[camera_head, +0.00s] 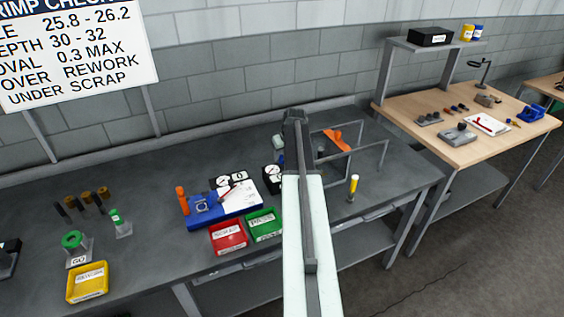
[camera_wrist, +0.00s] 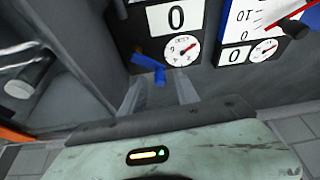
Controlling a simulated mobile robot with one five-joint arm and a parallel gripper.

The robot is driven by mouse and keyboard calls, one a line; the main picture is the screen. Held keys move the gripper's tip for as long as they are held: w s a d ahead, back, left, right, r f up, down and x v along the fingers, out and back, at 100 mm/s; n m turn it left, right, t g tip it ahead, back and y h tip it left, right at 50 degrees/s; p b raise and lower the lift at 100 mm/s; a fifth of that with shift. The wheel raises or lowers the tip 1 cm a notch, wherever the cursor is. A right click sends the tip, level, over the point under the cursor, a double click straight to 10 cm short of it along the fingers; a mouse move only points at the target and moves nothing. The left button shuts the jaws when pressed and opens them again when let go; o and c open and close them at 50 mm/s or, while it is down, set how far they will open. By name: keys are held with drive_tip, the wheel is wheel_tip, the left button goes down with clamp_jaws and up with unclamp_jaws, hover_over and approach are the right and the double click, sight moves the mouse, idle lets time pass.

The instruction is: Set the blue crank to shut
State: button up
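In the wrist view, the blue crank (camera_wrist: 148,62) sits on the lower front of a black box (camera_wrist: 125,40). It slants down to the right, ending in a blue knob. A white panel reading 0 and a round dial are above and beside it. My gripper (camera_wrist: 160,82) appears open, its two grey fingers pointing toward the crank, with the knob between or just beyond their tips. Whether they touch it I cannot tell. In the head view the black box (camera_head: 272,178) is partly behind my arm; the crank and gripper are hidden there.
A second panel (camera_wrist: 240,20) with a 0, a dial and a red pointer-like part stands at the right. In the head view, a red bin (camera_head: 229,246) and a green bin (camera_head: 264,236) stand in front. A wire frame (camera_head: 370,155) and yellow-topped tool (camera_head: 353,187) are right.

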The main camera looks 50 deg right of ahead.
clamp_jaws()
drive_tip(key=shift+m, duration=0.3)
drive_tip(key=m, duration=0.1)
drive_tip(key=d+m+h, duration=0.1)
drive_tip(key=m, duration=0.1)
drive_tip(key=m+g+h, duration=0.1)
drive_tip(key=m, duration=0.1)
drive_tip(key=shift+w+d, duration=0.25)
drive_tip(key=shift+w, duration=0.1)
drive_tip(key=shift+s+d+m+g+h, duration=0.1)
drive_tip(key=shift+d+m+g+h, duration=0.2)
drive_tip(key=shift+m, duration=0.75)
drive_tip(key=shift+d+m+g+h, duration=0.1)
drive_tip(key=shift+d+m+g, duration=0.3)
drive_tip(key=shift+m, duration=0.65)
unclamp_jaws()
